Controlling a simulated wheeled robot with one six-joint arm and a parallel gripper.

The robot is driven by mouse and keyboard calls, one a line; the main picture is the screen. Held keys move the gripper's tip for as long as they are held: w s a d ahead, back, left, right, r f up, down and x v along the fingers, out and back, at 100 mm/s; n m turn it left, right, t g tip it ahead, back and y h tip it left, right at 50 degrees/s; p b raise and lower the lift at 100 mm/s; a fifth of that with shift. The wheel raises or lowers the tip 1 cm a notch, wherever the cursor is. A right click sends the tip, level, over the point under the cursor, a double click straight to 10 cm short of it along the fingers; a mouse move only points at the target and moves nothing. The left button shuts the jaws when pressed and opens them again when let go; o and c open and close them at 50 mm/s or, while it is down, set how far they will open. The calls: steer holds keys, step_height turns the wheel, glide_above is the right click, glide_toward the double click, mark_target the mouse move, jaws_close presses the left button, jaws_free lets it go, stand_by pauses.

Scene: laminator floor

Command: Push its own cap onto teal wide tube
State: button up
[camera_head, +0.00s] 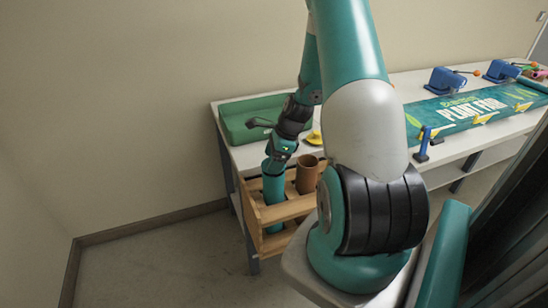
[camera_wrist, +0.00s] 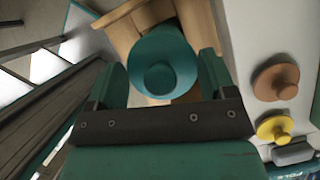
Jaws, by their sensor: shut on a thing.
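The teal wide tube (camera_head: 273,192) stands upright in the wooden rack (camera_head: 288,210) at the table's left end. My gripper (camera_head: 274,163) points down at the tube's top end. In the wrist view, the round teal cap (camera_wrist: 150,50) with its knob lies between the two teal fingers of my gripper (camera_wrist: 163,68), which are shut on it. The cap hides the tube's mouth there. In the head view, my gripper hides the cap, and I cannot tell whether the cap is seated or only resting on the tube.
A brown tube (camera_head: 307,175) stands in the rack to the right. A plant fair banner (camera_head: 470,110) with clamps lies farther right. Floor left of the rack is clear.

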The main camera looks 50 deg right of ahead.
steer(key=shift+f, duration=0.6)
stand_by(1.8)
steer(key=o, duration=0.8)
steer(key=shift+o, duration=0.2)
steer(key=shift+r, duration=0.1)
steer(key=shift+r+p, duration=2.75)
steer(key=shift+r, duration=0.2)
